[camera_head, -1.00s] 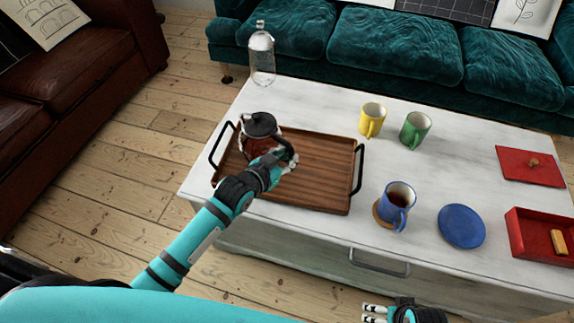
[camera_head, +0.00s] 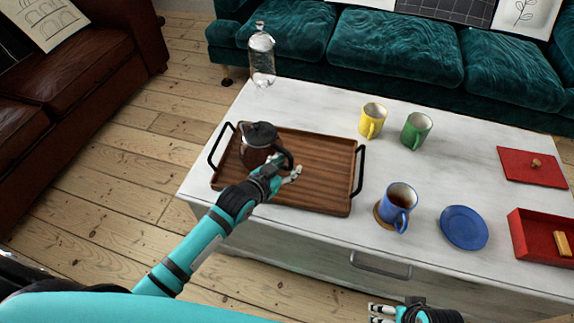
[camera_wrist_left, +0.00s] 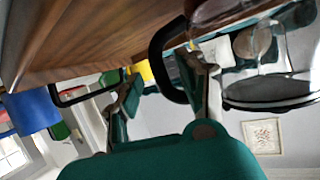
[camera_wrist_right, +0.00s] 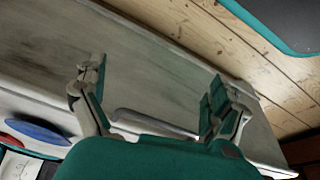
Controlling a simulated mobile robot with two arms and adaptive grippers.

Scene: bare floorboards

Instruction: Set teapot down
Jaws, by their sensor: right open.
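The teapot (camera_head: 259,145), dark glass with a black lid, stands upright on the left part of the wooden tray (camera_head: 320,165). Its black handle faces right, toward my left gripper. My left gripper (camera_head: 287,178) is low over the tray beside the handle, with its fingers apart. In the left wrist view, the black handle (camera_wrist_left: 157,60) shows close to the fingers (camera_wrist_left: 163,85); whether they touch I cannot tell. My right gripper (camera_head: 378,312) is open and empty at the bottom edge; in its wrist view (camera_wrist_right: 155,90) it faces the table's front.
The blue mug (camera_head: 399,200) stands on a coaster right of the tray, next to a blue plate (camera_head: 464,228). Yellow (camera_head: 371,121) and green (camera_head: 416,130) mugs stand behind. A glass bottle (camera_head: 262,60) stands at the back left. A red box (camera_head: 530,238) is at right.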

